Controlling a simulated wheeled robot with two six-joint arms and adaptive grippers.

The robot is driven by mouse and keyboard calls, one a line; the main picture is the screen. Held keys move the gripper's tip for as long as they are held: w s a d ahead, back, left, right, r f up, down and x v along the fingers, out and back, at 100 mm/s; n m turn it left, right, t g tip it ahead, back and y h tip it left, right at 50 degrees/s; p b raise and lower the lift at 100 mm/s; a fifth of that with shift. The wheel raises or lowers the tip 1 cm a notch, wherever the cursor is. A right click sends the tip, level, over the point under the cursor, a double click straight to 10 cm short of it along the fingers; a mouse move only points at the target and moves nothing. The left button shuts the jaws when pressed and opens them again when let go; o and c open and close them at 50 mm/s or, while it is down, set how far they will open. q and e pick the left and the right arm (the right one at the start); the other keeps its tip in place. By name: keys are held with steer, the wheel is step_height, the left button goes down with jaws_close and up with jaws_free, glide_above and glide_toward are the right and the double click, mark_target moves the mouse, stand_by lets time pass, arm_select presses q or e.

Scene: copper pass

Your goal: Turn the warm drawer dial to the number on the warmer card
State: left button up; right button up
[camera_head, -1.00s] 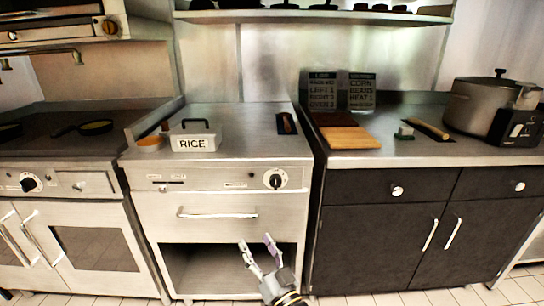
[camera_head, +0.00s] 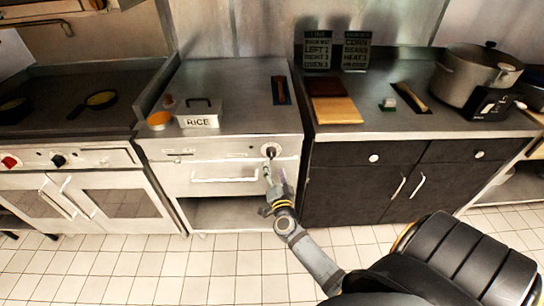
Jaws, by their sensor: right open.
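The warm drawer dial (camera_head: 270,150) is a dark knob on a round white plate, on the right of the steel warmer's front panel. My right gripper (camera_head: 275,173) is open just below the dial, with its fingers pointing up at it. I cannot tell whether the fingertips touch the knob. Two dark cards with pale writing stand at the back of the counter. The right card (camera_head: 355,51) lists corn, beans and a heat line; its number is too small to read surely. My left gripper is not in view.
The drawer handle (camera_head: 225,179) lies left of my gripper. A RICE container (camera_head: 200,121) and an orange bowl (camera_head: 159,120) stand on the warmer top. A cutting board (camera_head: 337,111) and a large pot (camera_head: 475,70) are on the dark counter. The tiled floor is open.

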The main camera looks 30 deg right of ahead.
mark_target(272, 157)
steer(key=x, duration=0.6)
steer(key=shift+w+d, duration=0.2)
steer(key=shift+w, duration=0.15)
steer(key=c, duration=1.2)
